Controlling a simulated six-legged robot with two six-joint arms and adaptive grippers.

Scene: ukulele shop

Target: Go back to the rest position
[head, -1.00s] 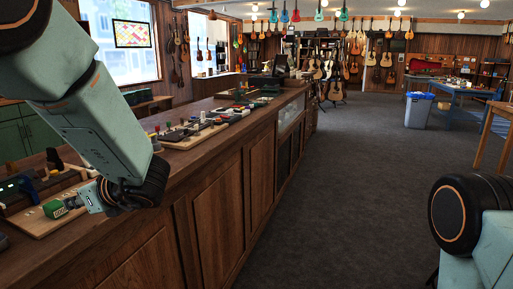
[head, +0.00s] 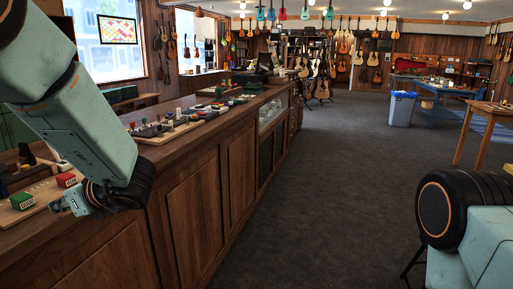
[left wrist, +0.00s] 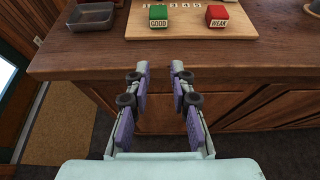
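My left gripper (left wrist: 158,70) is open and empty in the left wrist view. Its fingers point at the front edge of the wooden counter (left wrist: 75,60), with nothing between them. In the head view my left gripper (head: 60,207) is at the counter's edge, beside a light wooden board (head: 35,200). A green block marked GOOD (left wrist: 158,16) and a red block marked WEAK (left wrist: 217,16) stand on the board, beyond the fingertips. My right arm shows at the lower right of the head view; its gripper is out of frame.
A grey tray (left wrist: 91,16) lies on the counter left of the board. More boards with small parts (head: 170,128) lie farther along the counter. Open carpet (head: 340,180) stretches to the right, with a blue-lined bin (head: 401,110) and a wooden table (head: 490,112) beyond.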

